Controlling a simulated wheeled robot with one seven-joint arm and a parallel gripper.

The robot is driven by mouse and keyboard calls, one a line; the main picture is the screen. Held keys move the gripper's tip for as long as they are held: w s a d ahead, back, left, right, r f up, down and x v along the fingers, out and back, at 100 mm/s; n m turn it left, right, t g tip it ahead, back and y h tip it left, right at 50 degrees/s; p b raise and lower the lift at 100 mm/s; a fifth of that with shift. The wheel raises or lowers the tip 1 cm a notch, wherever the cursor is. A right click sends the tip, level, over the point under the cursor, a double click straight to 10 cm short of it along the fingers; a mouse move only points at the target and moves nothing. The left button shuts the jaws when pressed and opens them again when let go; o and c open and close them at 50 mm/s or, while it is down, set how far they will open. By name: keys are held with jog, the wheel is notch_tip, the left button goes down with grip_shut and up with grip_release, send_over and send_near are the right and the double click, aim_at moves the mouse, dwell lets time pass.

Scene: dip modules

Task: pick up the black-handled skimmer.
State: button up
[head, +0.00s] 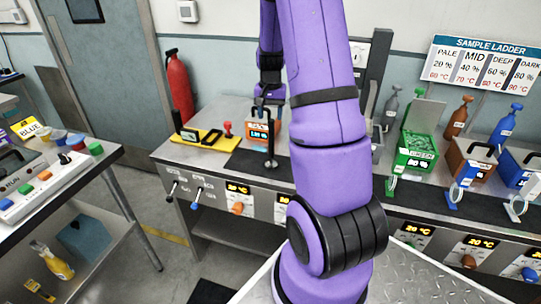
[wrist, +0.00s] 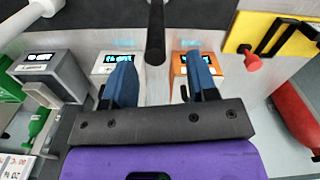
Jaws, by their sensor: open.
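The black-handled skimmer (head: 271,148) stands upright at the front of the black mat on the grey bench in the head view, before the orange box. My gripper (head: 268,100) is open in the head view, beside the orange box. In the wrist view my gripper (wrist: 157,65) has a finger on either side of the skimmer, with gaps on both sides. Whether the handle is at fingertip depth I cannot tell. My arm hides part of the bench.
The orange box (head: 258,130) with a display stands close behind. A yellow tray (head: 188,143) with a red-knobbed tool (head: 228,129) lies to the left. A green box (head: 416,152) and several bottles stand right of my arm. A red extinguisher (head: 180,88) is behind the bench.

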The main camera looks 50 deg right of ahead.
send_over(271, 144)
jog(key=shift+w+d+f, duration=0.1)
jog(key=shift+d+f, duration=0.05)
jog(key=shift+f, duration=0.7)
jog(key=shift+w+d+f, duration=0.15)
jog(key=shift+f, duration=0.7)
jog(key=shift+w+d+f, duration=0.1)
jog(key=shift+d+f, duration=0.05)
jog(key=shift+f, duration=0.7)
jog(key=c, duration=0.9)
